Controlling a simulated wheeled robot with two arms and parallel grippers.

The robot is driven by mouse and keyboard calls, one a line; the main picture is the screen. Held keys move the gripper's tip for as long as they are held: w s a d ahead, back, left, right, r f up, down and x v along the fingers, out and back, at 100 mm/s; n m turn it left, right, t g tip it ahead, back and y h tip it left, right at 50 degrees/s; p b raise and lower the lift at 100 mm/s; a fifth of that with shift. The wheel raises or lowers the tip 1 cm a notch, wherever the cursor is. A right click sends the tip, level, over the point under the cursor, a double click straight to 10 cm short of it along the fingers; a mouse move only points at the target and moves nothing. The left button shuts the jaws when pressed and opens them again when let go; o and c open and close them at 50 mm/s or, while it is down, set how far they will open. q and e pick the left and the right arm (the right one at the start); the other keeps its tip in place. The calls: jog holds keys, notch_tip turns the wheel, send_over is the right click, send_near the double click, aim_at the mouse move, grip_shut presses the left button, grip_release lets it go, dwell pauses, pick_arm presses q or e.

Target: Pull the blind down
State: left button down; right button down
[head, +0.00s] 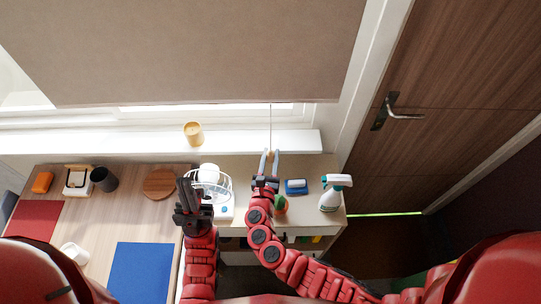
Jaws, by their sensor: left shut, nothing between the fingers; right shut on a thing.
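The beige blind (190,50) covers most of the window, and its bottom edge hangs a little above the white sill. A thin pull cord (270,125) hangs from the blind's lower edge near its right side. My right gripper (270,155) is shut on the lower end of the cord, above the back of the cabinet top.
A yellow candle (193,133) stands on the sill. A table (125,215) is at left, a wooden door (450,80) at right.

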dwell(0.8)
notch_tip(320, 180, down, 5)
jog(key=b, duration=0.4)
jog(key=c, duration=0.6)
grip_release()
jog(key=s+a+b, duration=0.2)
jog(key=s+b, duration=0.3)
jog(key=s, duration=1.2)
jog(key=shift+s+a, duration=0.15)
jog(key=shift+a, duration=0.2)
